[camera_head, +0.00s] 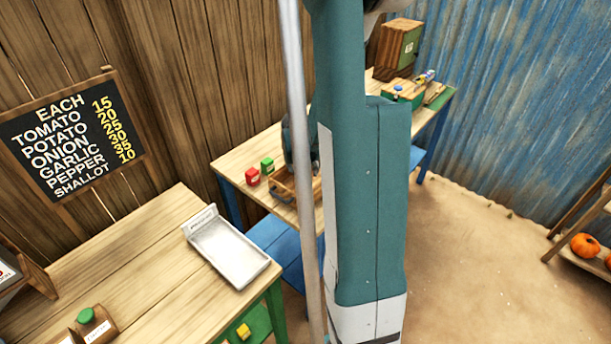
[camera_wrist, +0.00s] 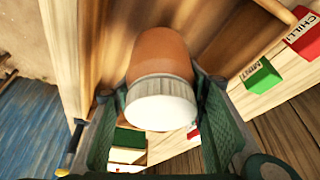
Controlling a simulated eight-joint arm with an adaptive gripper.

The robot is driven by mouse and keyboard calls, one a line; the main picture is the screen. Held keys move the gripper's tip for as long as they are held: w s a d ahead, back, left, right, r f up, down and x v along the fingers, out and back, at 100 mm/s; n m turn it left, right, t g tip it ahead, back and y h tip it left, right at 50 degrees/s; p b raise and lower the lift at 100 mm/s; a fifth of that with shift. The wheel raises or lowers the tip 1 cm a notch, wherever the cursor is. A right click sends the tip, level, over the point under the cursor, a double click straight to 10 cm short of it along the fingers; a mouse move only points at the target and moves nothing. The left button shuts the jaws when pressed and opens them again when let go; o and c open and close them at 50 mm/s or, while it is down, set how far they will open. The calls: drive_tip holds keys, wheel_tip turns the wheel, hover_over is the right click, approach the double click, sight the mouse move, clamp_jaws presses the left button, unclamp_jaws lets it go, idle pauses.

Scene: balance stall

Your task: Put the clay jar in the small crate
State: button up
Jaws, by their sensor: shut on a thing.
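The clay jar (camera_wrist: 160,58) is orange-brown with a pale white lid (camera_wrist: 160,105). My gripper (camera_wrist: 158,88) is shut on it, one finger on each side, with the lid toward the wrist camera. The small crate (camera_head: 284,192) is brown slatted wood on the back table, partly hidden by my arm in the head view. In the wrist view, brown wood of the crate (camera_wrist: 222,28) lies beyond and beside the jar. I cannot tell whether the jar touches it. In the head view the jar is hidden.
A red box (camera_head: 252,176) and a green box (camera_head: 267,165) stand left of the crate; the wrist view shows their labels, CHILLI (camera_wrist: 303,35) and MINT (camera_wrist: 262,77). A metal tray (camera_head: 232,250) lies on the front table. A price board (camera_head: 75,135) leans behind.

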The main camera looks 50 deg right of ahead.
sight(302, 164)
drive_tip(key=shift+f, duration=1.6)
drive_tip(key=shift+f+b, duration=0.15)
drive_tip(key=shift+b, duration=0.15)
drive_tip(key=o, duration=1)
drive_tip(key=shift+r, duration=0.2)
drive_tip(key=shift+p+v, duration=0.75)
drive_tip(key=shift+v, duration=5.2)
